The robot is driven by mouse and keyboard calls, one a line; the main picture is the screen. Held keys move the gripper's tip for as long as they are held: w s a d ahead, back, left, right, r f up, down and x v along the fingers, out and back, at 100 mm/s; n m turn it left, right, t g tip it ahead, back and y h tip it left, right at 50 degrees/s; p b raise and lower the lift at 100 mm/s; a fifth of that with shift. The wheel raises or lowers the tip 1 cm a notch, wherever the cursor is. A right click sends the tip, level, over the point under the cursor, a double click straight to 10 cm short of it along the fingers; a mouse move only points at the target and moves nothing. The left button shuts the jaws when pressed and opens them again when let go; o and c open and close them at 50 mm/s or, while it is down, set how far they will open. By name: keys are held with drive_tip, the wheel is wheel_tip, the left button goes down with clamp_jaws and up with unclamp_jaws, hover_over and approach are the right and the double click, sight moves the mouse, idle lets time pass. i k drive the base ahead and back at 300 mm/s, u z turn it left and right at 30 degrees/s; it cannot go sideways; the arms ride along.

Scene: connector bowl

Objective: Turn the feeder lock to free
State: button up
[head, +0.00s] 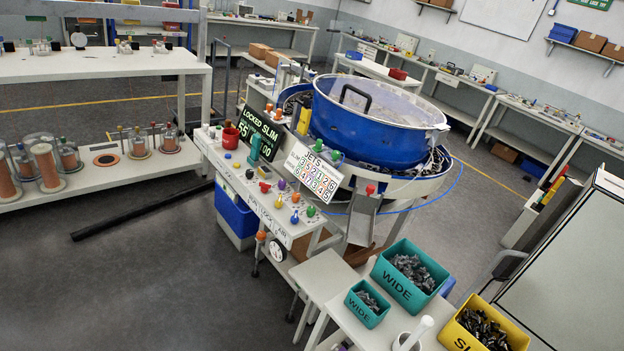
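The blue bowl feeder (365,125) stands right of the middle on a round base, with a black handle on its lid. A dark display (260,135) beside it reads "LOCKED SLIM" with numbers below. The white control panel (262,195) slopes in front of it, carrying several small coloured knobs and levers. Its front edge has lettering that seems to include "LOCK"; I cannot tell which knob belongs to it. A teal lever (254,150) stands upright near the display. A white number card (313,172) leans on the panel. My gripper is not in view.
Teal bins marked "WIDE" (410,283) and a yellow bin (483,330) hold dark parts at the lower right. A blue bin (236,215) sits under the panel. A dark bar (140,211) lies across the floor. The floor at lower left is clear.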

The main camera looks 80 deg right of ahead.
sight(278, 204)
drive_tip(key=z, duration=0.5)
drive_tip(key=i, duration=1)
drive_tip(key=z, duration=0.6)
drive_tip(key=k, duration=0.7)
drive_tip(key=z, duration=0.25)
drive_tip(key=i, duration=0.75)
drive_tip(key=u, duration=0.15)
